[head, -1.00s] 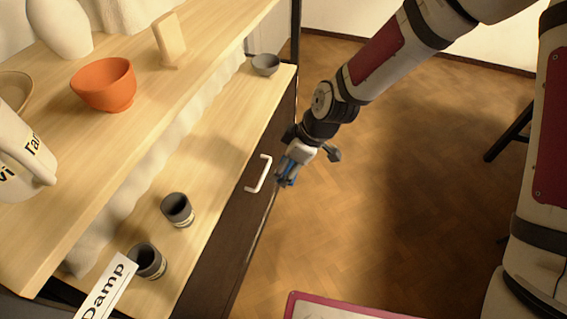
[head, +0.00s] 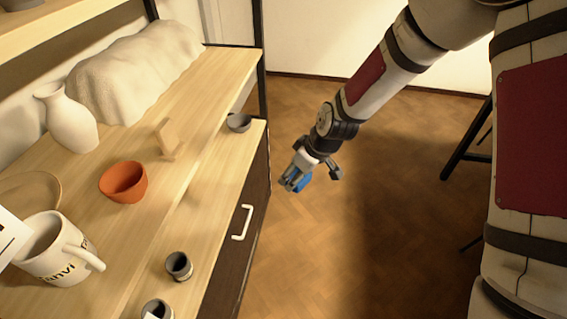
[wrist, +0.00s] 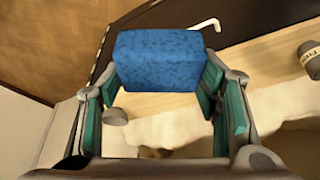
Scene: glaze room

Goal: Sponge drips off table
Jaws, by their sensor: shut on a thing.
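A blue sponge (wrist: 158,61) is held between the fingers of my gripper (wrist: 160,85) in the wrist view. In the head view my gripper (head: 296,178) is over the floor, to the right of the shelf unit, with the blue sponge (head: 304,182) partly hidden by the fingers. The sponge is clear of any surface. I see no table with drips on it in these frames.
The wooden shelf unit (head: 196,222) holds an orange bowl (head: 123,184), a white vase (head: 68,122), a lettered mug (head: 50,262), a small grey bowl (head: 239,123) and dark cups (head: 179,266). A white handle (head: 242,222) sticks out from its dark front. Wooden floor (head: 400,215) lies open.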

